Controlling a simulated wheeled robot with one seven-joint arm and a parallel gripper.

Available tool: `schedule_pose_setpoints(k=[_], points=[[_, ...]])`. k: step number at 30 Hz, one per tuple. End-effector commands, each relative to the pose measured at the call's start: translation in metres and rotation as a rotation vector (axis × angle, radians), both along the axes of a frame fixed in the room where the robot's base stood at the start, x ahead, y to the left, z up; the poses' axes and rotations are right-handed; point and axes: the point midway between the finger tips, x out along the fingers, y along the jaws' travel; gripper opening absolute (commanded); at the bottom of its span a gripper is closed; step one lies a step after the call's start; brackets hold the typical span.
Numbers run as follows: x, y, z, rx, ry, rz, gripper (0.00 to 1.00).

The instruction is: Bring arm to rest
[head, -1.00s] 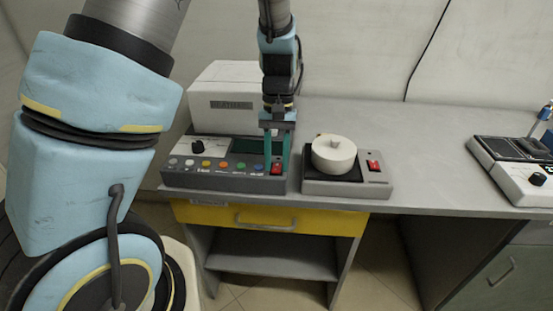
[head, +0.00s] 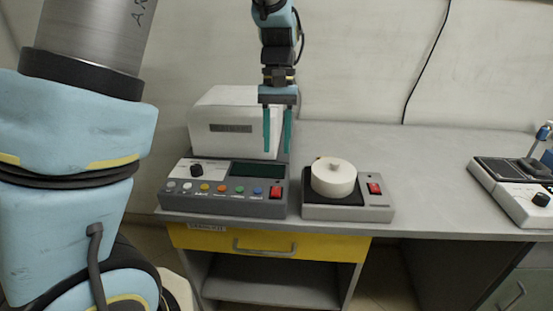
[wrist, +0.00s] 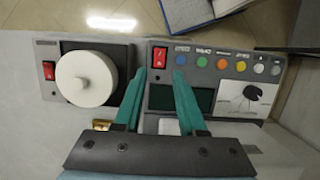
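My gripper (head: 278,150) hangs with its teal fingers pointing down, above the back of the control box (head: 222,207) in the head view. The fingers are apart with nothing between them. In the wrist view my gripper (wrist: 164,75) shows two spread fingers, with the red switch (wrist: 159,57) of the control box seen beyond the gap between the tips. The control box has a dark display, a black knob and a row of coloured buttons.
A hotplate-like device (head: 377,212) with a white round lidded pot (head: 333,178) stands right of the control box. A white instrument (head: 225,120) stands behind. Another device (head: 505,190) is at the far right. The bench (head: 430,180) between is clear.

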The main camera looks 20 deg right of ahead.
Motion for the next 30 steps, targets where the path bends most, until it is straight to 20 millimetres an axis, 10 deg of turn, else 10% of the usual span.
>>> schedule_pose_setpoints(k=[19,30], points=[[0.006,0.011,0.004,-0.008,-0.009,0.018,0.40],[0.025,0.159,-0.018,-0.095,-0.183,0.216,0.40]])
